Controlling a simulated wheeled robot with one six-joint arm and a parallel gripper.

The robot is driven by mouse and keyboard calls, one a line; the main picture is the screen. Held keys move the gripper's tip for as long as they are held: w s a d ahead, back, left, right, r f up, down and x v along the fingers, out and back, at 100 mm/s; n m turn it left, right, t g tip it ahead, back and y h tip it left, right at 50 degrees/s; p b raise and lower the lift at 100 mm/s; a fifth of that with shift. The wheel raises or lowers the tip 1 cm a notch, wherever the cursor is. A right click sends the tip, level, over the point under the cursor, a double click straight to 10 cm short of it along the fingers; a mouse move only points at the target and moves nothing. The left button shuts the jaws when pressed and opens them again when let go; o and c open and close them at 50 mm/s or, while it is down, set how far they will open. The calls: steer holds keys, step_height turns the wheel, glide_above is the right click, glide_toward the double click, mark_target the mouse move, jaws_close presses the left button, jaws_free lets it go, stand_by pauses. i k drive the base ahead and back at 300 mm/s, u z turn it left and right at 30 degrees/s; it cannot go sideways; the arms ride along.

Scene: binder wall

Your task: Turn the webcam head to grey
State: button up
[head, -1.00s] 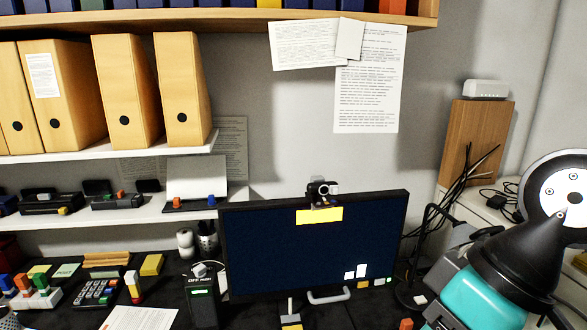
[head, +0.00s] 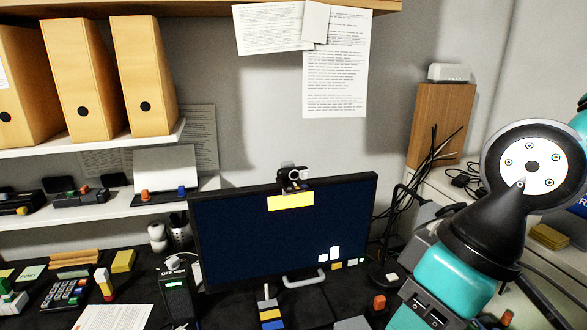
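The webcam (head: 293,179) is a small dark unit clipped to the middle of the top edge of the dark monitor (head: 225,240). Its head has a pale, light-coloured part at the top and a round lens on the front. It is too small to tell exactly which way the head faces or to make out a grey mark on it. A yellow note (head: 290,203) is on the screen just below it. My gripper is not clearly in view; only black and teal links of my arm show at the right, apart from the webcam.
A wooden box (head: 440,125) with a white device (head: 462,72) on top stands right of the monitor, beside dark cables (head: 432,160). Shelves with binders (head: 145,75) are at the left. Papers (head: 335,65) hang above. The wall space just above the webcam is clear.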

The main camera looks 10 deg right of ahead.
mark_target(291, 174)
steer(key=u, duration=0.45)
steer(key=k, duration=0.55)
steer(key=u, duration=0.8)
steer(key=i, duration=1)
steer(key=z, duration=0.9)
